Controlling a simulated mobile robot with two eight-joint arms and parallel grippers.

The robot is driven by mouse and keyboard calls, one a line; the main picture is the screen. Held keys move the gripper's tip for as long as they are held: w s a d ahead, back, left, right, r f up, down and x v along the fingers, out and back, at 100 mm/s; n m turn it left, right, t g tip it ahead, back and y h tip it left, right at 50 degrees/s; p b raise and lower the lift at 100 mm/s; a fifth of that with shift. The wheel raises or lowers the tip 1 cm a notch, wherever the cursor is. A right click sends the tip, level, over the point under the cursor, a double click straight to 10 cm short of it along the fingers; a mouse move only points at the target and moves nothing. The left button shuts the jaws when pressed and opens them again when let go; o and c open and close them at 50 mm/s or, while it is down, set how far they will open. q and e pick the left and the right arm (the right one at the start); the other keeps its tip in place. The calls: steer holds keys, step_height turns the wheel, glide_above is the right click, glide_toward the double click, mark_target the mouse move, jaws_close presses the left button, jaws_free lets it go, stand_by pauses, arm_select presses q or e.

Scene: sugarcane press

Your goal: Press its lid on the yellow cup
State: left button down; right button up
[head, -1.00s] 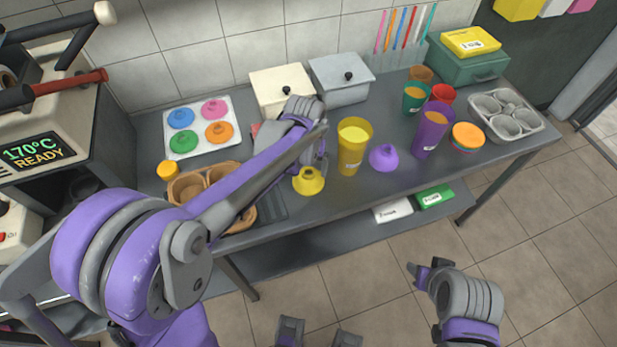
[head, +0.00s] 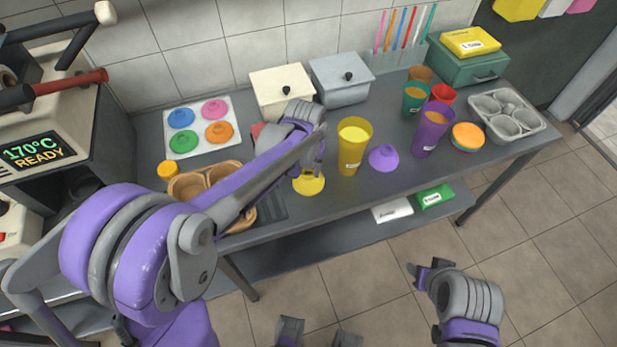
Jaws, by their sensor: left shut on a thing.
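The yellow cup (head: 353,150) stands upright on the counter with yellow contents up near its rim and a white label. A yellow domed lid (head: 309,184) is just left of the cup, near the counter's front edge. My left gripper (head: 313,171) is over the lid, its fingers down at the lid's top and shut on it; the fingers partly hide the lid's knob. I cannot tell whether the lid is still touching the counter. My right gripper (head: 425,276) is over the floor in front of the counter, away from the objects, with its fingers apart and empty.
A purple lid (head: 383,158) lies right of the yellow cup, and a purple cup (head: 431,130) stands beyond it. A brown cup carrier (head: 247,215) is at the left. Two lidded bins (head: 342,82) stand behind. A grey carrier (head: 507,116) is at the right end.

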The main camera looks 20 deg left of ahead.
stand_by(0.3)
arm_select(q)
step_height(320, 180, up, 10)
steer(key=shift+p, duration=0.3)
